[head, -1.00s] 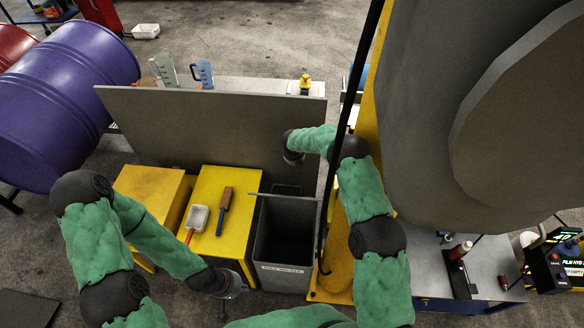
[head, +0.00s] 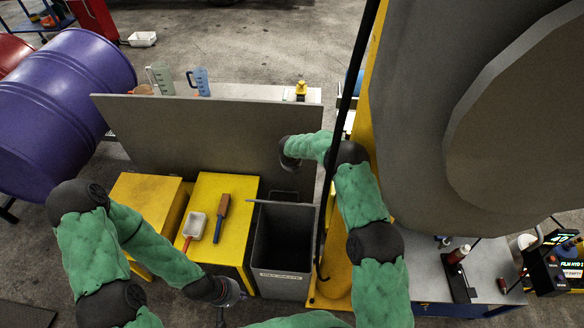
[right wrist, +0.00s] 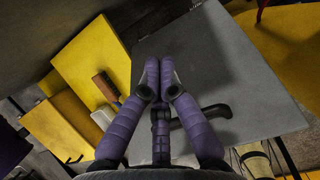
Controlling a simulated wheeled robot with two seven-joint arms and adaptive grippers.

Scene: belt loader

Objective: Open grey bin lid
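The grey bin (head: 283,284) stands right of the yellow boxes in the head view, its dark inside showing from above. A thin pale strip (head: 280,203) crosses behind its opening and looks like the raised lid seen edge-on. In the right wrist view a grey panel (right wrist: 215,60), likely the lid, fills the middle, with a black bent handle (right wrist: 210,113) beside my right gripper. My right gripper (right wrist: 159,68) has its purple fingers together; I see nothing clearly between them. My left gripper (head: 236,293) is low, left of the bin; its finger opening is unclear.
Yellow boxes (head: 240,190) stand left of the bin, with a brush (head: 222,210) and a white scoop (head: 194,224) on top. A large grey board (head: 190,135) rises behind. A black pole (head: 345,100) and a yellow base (head: 338,285) are close on the right.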

